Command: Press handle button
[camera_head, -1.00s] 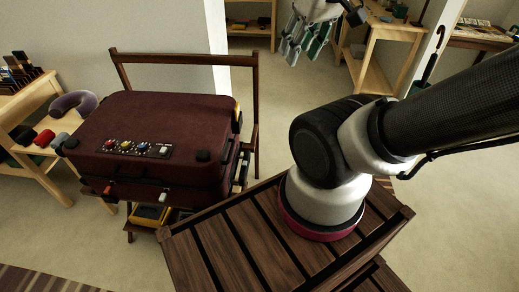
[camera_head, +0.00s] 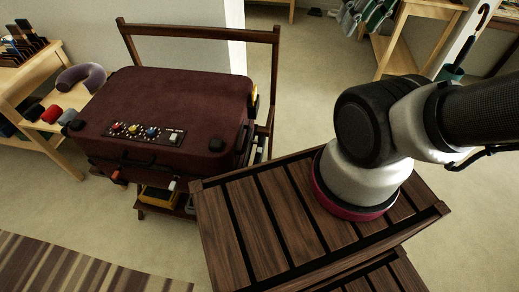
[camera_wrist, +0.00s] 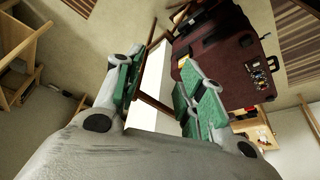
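A maroon suitcase (camera_head: 180,92) lies flat on a wooden rack at the left in the head view. Its top bears a dark panel (camera_head: 146,133) with red, yellow and blue knobs and a pale switch. A dark carry handle (camera_head: 150,161) is on its front, between a red latch (camera_head: 117,177) and a white latch (camera_head: 173,185). I cannot tell which part is the handle button. The suitcase also shows in the wrist view (camera_wrist: 222,55), beyond the right finger. My gripper (camera_wrist: 160,76) is open and empty, with green pads, apart from the suitcase.
The rack's wooden back frame (camera_head: 200,34) rises behind the suitcase. A slatted dark wood surface (camera_head: 275,215) is near, under my arm. A shelf at left holds a purple neck pillow (camera_head: 82,76). A striped rug (camera_head: 80,270) lies in front. Carpet is clear between.

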